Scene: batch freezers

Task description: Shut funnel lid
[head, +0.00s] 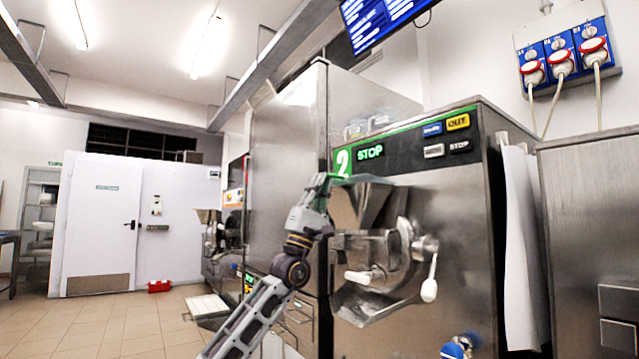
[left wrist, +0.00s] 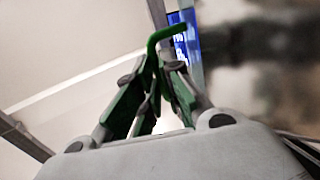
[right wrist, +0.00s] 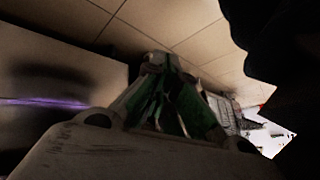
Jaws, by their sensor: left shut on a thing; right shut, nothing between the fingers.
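The metal funnel (head: 378,206) sticks out from the front of the batch freezer marked 2. A thin greenish funnel lid (head: 362,180) lies roughly level at the funnel's top. Its far edge and any gap beneath are too small to tell. My left gripper (head: 326,182) is at the lid's left end, fingers shut on it. In the left wrist view, the green fingers (left wrist: 155,68) come together at a bent green bar (left wrist: 166,34). My right gripper (right wrist: 160,65) is shut and empty, apart from the funnel; it shows only in its wrist view.
The freezer's dispensing head has a white-knobbed lever (head: 429,290) and a metal spout (head: 365,303) below the funnel. A control panel with a STOP display (head: 371,152) is above. Another tall steel machine (head: 288,150) stands close behind at left. Open tiled floor (head: 110,325) lies further left.

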